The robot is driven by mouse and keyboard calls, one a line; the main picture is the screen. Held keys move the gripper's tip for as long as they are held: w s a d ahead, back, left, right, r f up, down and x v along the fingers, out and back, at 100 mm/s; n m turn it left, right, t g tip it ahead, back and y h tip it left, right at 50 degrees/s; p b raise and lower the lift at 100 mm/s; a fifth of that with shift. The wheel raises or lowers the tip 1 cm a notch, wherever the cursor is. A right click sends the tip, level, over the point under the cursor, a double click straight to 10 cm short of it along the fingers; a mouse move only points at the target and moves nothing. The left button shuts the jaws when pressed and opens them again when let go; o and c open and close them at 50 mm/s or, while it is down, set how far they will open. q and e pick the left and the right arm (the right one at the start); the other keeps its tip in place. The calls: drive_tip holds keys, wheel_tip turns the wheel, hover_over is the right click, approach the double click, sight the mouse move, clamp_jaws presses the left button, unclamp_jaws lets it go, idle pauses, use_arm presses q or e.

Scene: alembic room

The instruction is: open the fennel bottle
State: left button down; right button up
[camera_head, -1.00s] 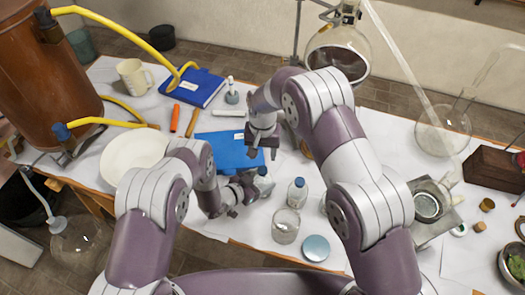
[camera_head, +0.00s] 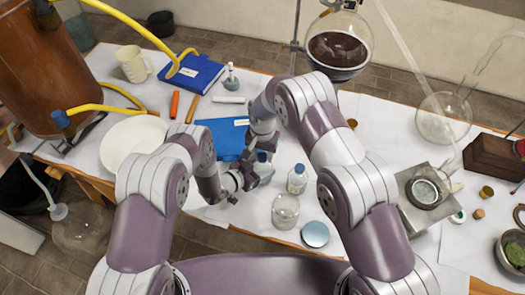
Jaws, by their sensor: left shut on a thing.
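My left gripper (camera_head: 254,178) is shut on a small clear bottle (camera_head: 265,169), gripping its side at the front of the white-covered table. Its label is too small to read, so I cannot tell whether it is the fennel bottle. My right gripper (camera_head: 262,150) points down right over this bottle's top and hides its cap. I cannot tell whether its fingers are closed on the cap. A second bottle (camera_head: 297,180) with a blue cap stands upright to the right, apart from both grippers.
A clear glass jar (camera_head: 285,213) and a round pale blue disc (camera_head: 315,234) lie near the front edge. A blue folder (camera_head: 222,137) is behind my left gripper, a white plate (camera_head: 131,140) to the left. A metal box (camera_head: 425,190) stands right.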

clamp_jaws()
drive_tip(key=n, duration=1)
drive_tip(key=shift+r, duration=0.1)
drive_tip(key=shift+r, duration=1)
drive_tip(key=shift+r, duration=0.1)
